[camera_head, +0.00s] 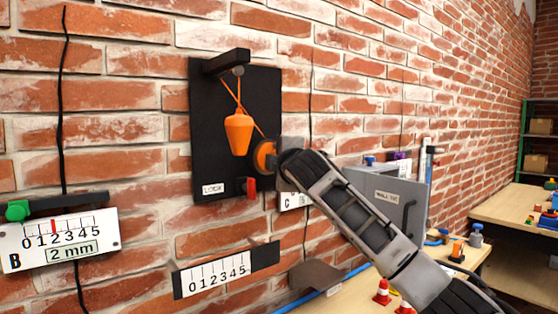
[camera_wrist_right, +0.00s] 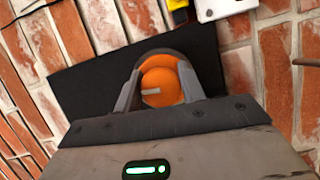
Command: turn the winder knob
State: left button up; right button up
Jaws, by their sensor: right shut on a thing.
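The winder knob (camera_head: 264,157) is a round orange knob at the lower right of a black wall board (camera_head: 207,130). In the right wrist view the knob (camera_wrist_right: 161,86) has a pale mark on its face and sits between the two fingers. My right gripper (camera_wrist_right: 163,90) is shut on it. In the head view my right arm reaches in from the lower right and partly covers the knob. An orange weight (camera_head: 239,134) hangs on orange cord from a black bracket (camera_head: 228,61) at the top of the board. My left gripper is not in view.
A red lever (camera_head: 250,187) sits near the LOCK label (camera_head: 213,188). A 0-to-5 scale (camera_head: 215,275) is below the board, and gauge B (camera_head: 60,240) reads 2 mm at left. A grey wall box (camera_head: 385,200) stands behind my arm. Tables (camera_head: 510,207) are at right.

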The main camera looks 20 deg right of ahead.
jog(key=shift+n, duration=0.5)
jog(key=o, duration=0.9)
jog(key=shift+s, duration=0.35)
pick_arm(q)
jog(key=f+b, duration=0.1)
jog(key=b, duration=0.1)
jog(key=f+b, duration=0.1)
jog(key=b, duration=0.1)
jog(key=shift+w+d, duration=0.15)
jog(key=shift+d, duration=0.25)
pick_arm(e)
jog(key=s, duration=1.5)
jog(key=shift+s+a, duration=0.15)
jog(key=shift+a, duration=0.2)
